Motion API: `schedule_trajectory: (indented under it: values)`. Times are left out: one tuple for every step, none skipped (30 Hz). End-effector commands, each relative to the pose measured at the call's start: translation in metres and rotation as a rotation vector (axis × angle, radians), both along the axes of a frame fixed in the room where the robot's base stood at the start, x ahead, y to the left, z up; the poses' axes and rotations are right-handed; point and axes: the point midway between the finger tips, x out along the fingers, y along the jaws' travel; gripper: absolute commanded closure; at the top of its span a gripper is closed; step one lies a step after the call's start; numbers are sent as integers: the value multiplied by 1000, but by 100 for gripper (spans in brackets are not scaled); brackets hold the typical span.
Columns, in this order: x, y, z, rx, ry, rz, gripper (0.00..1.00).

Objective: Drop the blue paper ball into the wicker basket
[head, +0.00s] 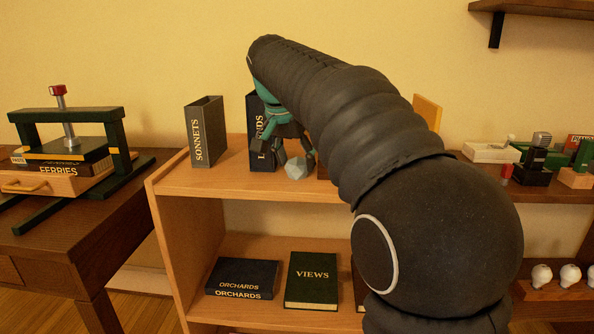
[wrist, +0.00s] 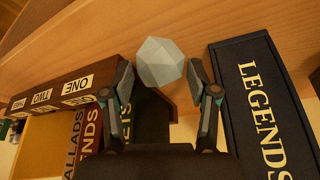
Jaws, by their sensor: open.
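The paper ball (head: 296,168), faceted and pale blue-grey, sits on top of the wooden bookcase (head: 213,180). In the wrist view the ball (wrist: 158,62) lies at the mouth of my gripper (wrist: 160,78), with one finger on each side. The fingers are spread, and I cannot tell whether either one touches it. In the head view my gripper (head: 292,150) reaches down from above, just behind and over the ball. No wicker basket shows in either view.
An upright SONNETS book (head: 205,132) stands left of my gripper, and a dark LEGENDS book (wrist: 265,100) is close beside it. A labelled brown box (wrist: 65,92) lies on the other side. A desk with a book press (head: 66,135) stands at left.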

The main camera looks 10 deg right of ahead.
Motion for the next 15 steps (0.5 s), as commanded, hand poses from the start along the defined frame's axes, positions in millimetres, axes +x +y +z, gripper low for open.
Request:
schedule_trajectory:
  values:
    - [1,-1,-4,0,0,-1,41]
    - [1,-2,-5,0,0,-1,41]
    - [2,-2,-6,0,0,-1,41]
    - [2,-2,-7,0,0,-1,41]
    - [2,-2,-7,0,0,-1,41]
    - [2,-2,-7,0,0,-1,41]
    - [2,-2,-7,0,0,-1,41]
    - [2,-2,-7,0,0,-1,41]
    - [2,-2,-7,1,-1,-1,41]
    - [2,-2,-7,1,-1,0,41]
    - [2,-2,-7,1,-1,0,48]
    - [2,-2,-7,1,-1,0,58]
    - [2,-2,-7,1,-1,0,65]
    - [2,-2,-7,1,-1,0,65]
    - [2,-2,-7,1,-1,0,65]
